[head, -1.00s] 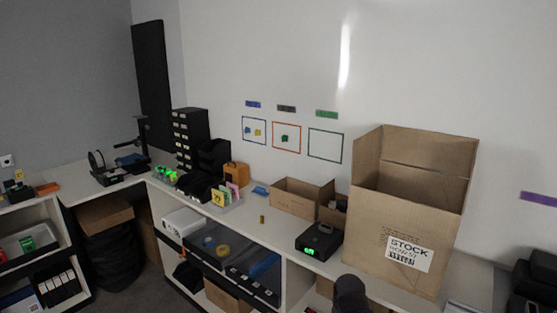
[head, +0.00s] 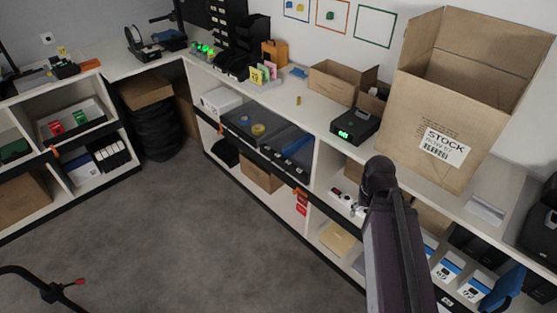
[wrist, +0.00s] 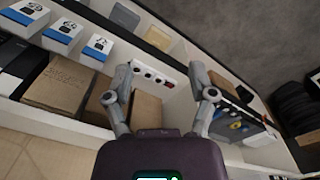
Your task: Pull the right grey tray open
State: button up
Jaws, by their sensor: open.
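Two dark grey trays sit side by side on the shelf under the long counter in the head view. The right grey tray (head: 290,147) holds blue and dark items, and its dark front faces the floor area. The left grey tray (head: 243,120) holds yellow and blue rolls. In the wrist view, tray contents show at the right, beyond the right finger, partly hidden by it. My gripper (wrist: 160,75) is open and empty, with a white power strip (wrist: 153,76) seen between its fingers.
A large cardboard carton (head: 455,130), a black device (head: 355,128) with a green display and a small open carton (head: 340,85) stand on the counter. Boxes (head: 447,268) fill shelves at the right. The grey floor (head: 190,230) before the trays is clear.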

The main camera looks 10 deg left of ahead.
dwell(0.4)
jog(key=shift+c, duration=1.4)
